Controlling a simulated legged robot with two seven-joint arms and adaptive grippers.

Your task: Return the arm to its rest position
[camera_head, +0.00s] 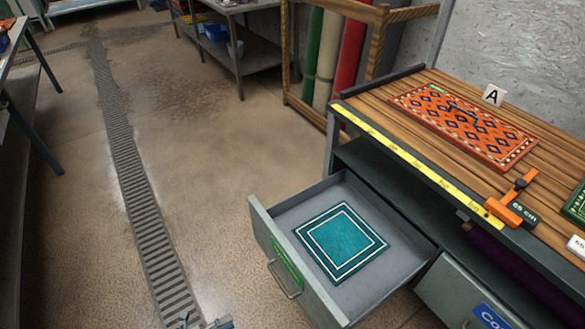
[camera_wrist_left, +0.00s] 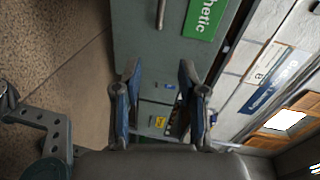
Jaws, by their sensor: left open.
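My left gripper (camera_head: 206,322) shows only at the bottom edge of the head view, over the floor to the left of the open drawer (camera_head: 261,225). In the left wrist view my left gripper (camera_wrist_left: 158,80) has its two blue fingers spread apart with nothing between them. Beyond them is the grey drawer front (camera_wrist_left: 140,45) with a green label (camera_wrist_left: 205,18). The fingers look apart from the drawer handle. My right gripper is in neither view.
The pulled-out drawer holds a teal rug (camera_head: 342,240) lying flat. An orange patterned rug (camera_head: 465,125) and an orange tool (camera_head: 512,208) lie on the wooden bench top (camera_head: 375,97). A floor grate (camera_head: 142,203) runs along the left; the floor around it is clear.

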